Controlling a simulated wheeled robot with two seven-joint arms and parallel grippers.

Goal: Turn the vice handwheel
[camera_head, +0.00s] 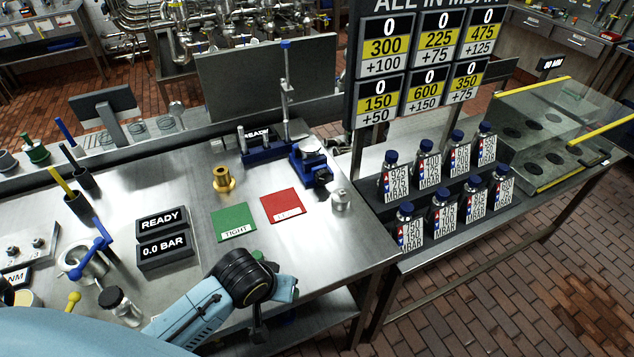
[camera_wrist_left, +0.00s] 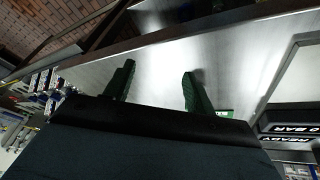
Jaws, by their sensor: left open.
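A small blue vice-like fixture (camera_head: 312,165) with a round silver top stands at the back right of the steel bench in the head view. A blue base with an upright column (camera_head: 266,150) stands just left of it. I cannot tell for certain which part is the vice handwheel. My left gripper (camera_head: 265,290) is at the bench's front edge, well apart from the fixture; its fingers are partly hidden by the wrist. In the left wrist view, its two dark green fingers (camera_wrist_left: 157,82) are apart with nothing between them. My right gripper is not in view.
The READY display (camera_head: 163,222) stands left. Several labelled bottles (camera_head: 405,228) stand on the right rack. The bench's front right is clear.

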